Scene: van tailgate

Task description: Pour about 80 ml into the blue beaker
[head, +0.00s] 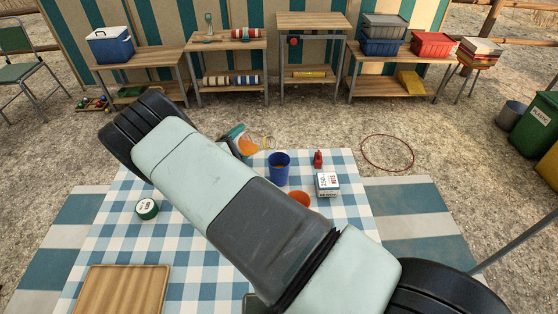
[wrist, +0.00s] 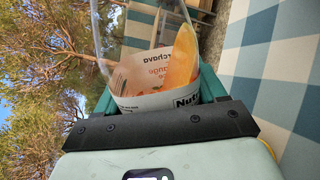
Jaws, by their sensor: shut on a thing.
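The blue beaker (head: 279,168) stands upright on the checked cloth, right of the tilted container in the head view. My gripper (wrist: 160,98) is shut on a clear container (wrist: 147,99) with a printed label, seen in the wrist view. Orange liquid shows inside it, lying slanted to one side. In the head view the container (head: 246,143) is tilted left of and behind the beaker, apart from it. No stream is visible between them. My arm hides much of my gripper in the head view. The beaker's fill level cannot be told.
On the blue-white checked cloth (head: 225,264) are a red bottle (head: 318,159), a white box (head: 327,184), a partly hidden orange vessel (head: 299,198), a round green tin (head: 147,209) and a wooden board (head: 122,290). A red hoop (head: 387,152) lies on the ground.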

